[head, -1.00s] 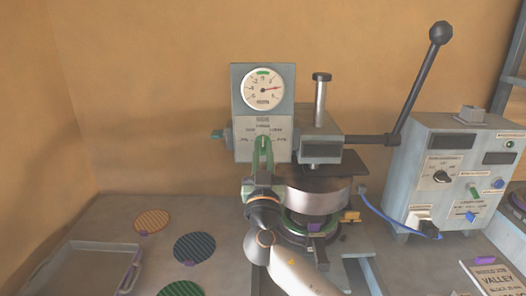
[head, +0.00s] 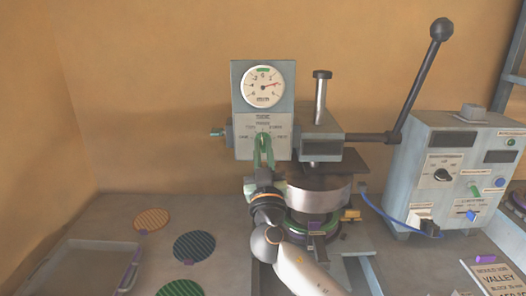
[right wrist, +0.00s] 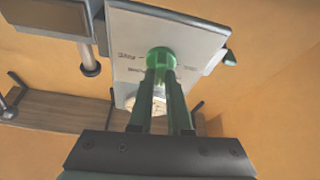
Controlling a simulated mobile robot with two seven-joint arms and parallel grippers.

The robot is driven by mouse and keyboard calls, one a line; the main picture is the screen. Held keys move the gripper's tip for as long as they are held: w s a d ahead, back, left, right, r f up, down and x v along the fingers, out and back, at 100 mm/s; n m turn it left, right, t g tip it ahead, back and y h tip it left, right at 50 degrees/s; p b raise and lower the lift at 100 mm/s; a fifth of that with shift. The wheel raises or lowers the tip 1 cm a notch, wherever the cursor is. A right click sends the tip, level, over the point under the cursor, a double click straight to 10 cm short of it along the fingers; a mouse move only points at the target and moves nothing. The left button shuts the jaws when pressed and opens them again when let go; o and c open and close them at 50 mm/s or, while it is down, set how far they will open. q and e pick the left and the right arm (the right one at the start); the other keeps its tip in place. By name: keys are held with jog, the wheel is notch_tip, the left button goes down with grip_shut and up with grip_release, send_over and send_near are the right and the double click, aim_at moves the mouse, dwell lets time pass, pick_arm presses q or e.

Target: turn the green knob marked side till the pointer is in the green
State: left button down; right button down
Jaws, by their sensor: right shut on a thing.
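A grey press head carries a round white gauge (head: 263,86) with a green band (head: 263,69) at the top of its dial. The red pointer (head: 275,85) points right and slightly up, outside the green band. A green knob (right wrist: 160,58) is on the panel below the gauge, with small lettering around it that I cannot read. My right gripper (head: 263,155) reaches up to this knob and is shut on it; its green fingers also show in the right wrist view (right wrist: 162,88). My left gripper is not in view.
Another green knob (head: 217,132) sticks out from the head's left side. A long black-knobbed lever (head: 415,85) rises at right beside a grey control box (head: 450,165). Patterned discs (head: 194,247) and a tray (head: 85,268) lie on the table at left.

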jog(key=shift+r+n+y, duration=0.1)
jog(key=shift+n+y, duration=0.7)
jog(key=shift+n, duration=0.4)
jog(key=shift+d+n+y, duration=0.1)
jog(key=shift+n+y, duration=0.2)
jog(key=shift+n, duration=0.4)
jog(key=n+p, duration=0.1)
jog(key=n+g+y+p, duration=0.1)
jog(key=n, duration=0.1)
jog(key=n+y+p, duration=0.1)
jog(key=n, duration=0.1)
jog(key=shift+r+g, duration=0.25)
jog(key=shift+g, duration=0.15)
jog(key=n+g+y+p, duration=0.1)
jog(key=n, duration=0.2)
jog(key=shift+p, duration=0.4)
jog(key=n+g, duration=0.1)
jog(key=n, duration=0.2)
jog(key=n+g, duration=0.1)
jog(key=n, duration=0.2)
jog(key=shift+f+y, duration=0.15)
jog(key=shift+y, duration=0.15)
jog(key=shift+n, duration=0.3)
jog(key=c, duration=0.9)
grip_release()
jog(key=shift+f, duration=0.1)
jog(key=shift+o, duration=0.2)
